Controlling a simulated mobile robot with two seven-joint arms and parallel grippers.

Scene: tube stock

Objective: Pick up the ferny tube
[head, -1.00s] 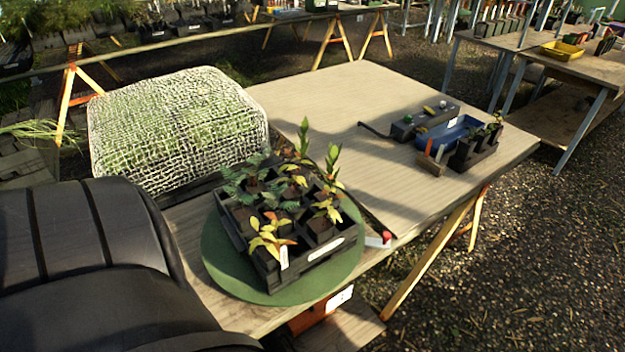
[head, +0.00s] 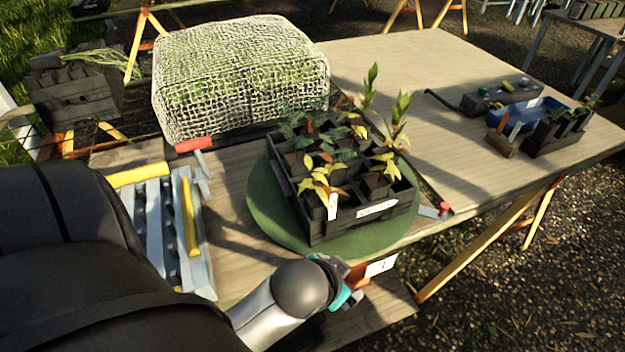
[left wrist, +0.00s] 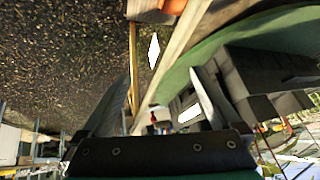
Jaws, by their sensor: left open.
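A black tray of square tubes (head: 385,222) stands on a round green turntable (head: 270,222) at the table's near edge. Feathery, ferny plants (head: 340,148) grow in tubes towards the tray's middle and back left, among yellow-leaved and upright green ones. Which single ferny tube is meant I cannot tell. My left gripper (head: 350,288) is in front of the turntable, low by the table edge and apart from the tray. In the left wrist view its jaws (left wrist: 158,100) are open and empty, with the tray (left wrist: 265,75) at the right. My right gripper is not in view.
A net-covered block of greenery (head: 240,75) stands behind left of the tray. A grey-blue rack with yellow bars (head: 155,215) lies at left. A blue tray (head: 528,115) and dark pots (head: 560,132) stand at right. The table's middle (head: 400,75) is clear.

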